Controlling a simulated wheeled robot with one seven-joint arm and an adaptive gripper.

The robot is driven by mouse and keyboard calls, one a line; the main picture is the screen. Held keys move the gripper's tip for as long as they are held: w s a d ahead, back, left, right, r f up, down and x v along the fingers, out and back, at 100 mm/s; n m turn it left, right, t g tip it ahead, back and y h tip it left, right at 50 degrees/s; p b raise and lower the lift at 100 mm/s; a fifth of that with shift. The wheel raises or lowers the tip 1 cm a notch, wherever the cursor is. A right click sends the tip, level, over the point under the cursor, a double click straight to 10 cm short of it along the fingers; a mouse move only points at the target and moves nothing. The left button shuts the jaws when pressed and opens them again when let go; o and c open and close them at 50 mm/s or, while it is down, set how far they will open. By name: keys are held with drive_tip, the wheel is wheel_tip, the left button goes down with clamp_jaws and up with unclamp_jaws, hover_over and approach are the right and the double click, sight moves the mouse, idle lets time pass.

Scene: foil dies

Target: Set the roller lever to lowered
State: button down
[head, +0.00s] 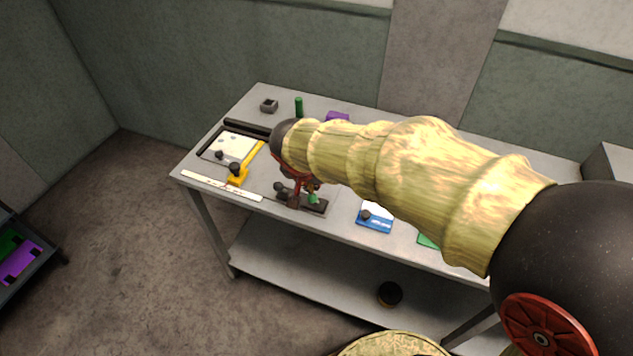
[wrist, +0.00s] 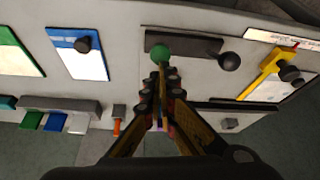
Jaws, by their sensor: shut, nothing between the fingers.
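A dark base plate (head: 318,207) lies near the table's front edge. On it are a black ball knob (head: 280,187) and a green ball knob (head: 313,199); they also show in the wrist view, black (wrist: 229,61) and green (wrist: 160,53). No label shows which part is the roller lever. My gripper (wrist: 160,76) is shut and empty, its fingertips right at the green knob; I cannot tell whether they touch. In the head view my arm hides much of it. Left of the plate, a yellow arm (head: 252,156) with a black knob (head: 235,168) lies beside a white sheet.
A black bar (head: 248,130) lies behind the white sheet (head: 231,146). A white strip (head: 215,186) runs along the front edge. A blue-and-white card (head: 376,218) with a black knob lies right of the plate. A green cylinder (head: 299,106) and a small grey block (head: 269,105) stand at the back.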

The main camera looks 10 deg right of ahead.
drive_tip(key=shift+s+a+f, duration=0.15)
drive_tip(key=shift+s+f, duration=0.2)
drive_tip(key=shift+s, duration=0.05)
drive_tip(key=shift+s, duration=0.1)
wheel_tip(320, 180, up, 3)
drive_tip(key=w+d+p, duration=0.1)
drive_tip(key=w+p, duration=0.1)
drive_tip(key=w, duration=0.1)
drive_tip(key=s+a+r+p, duration=0.1)
drive_tip(key=s+a+r, duration=0.3)
drive_tip(key=s, duration=0.3)
drive_tip(key=shift+s+a+r+p, duration=0.3)
drive_tip(key=shift+a+r+p, duration=0.05)
idle(0.4)
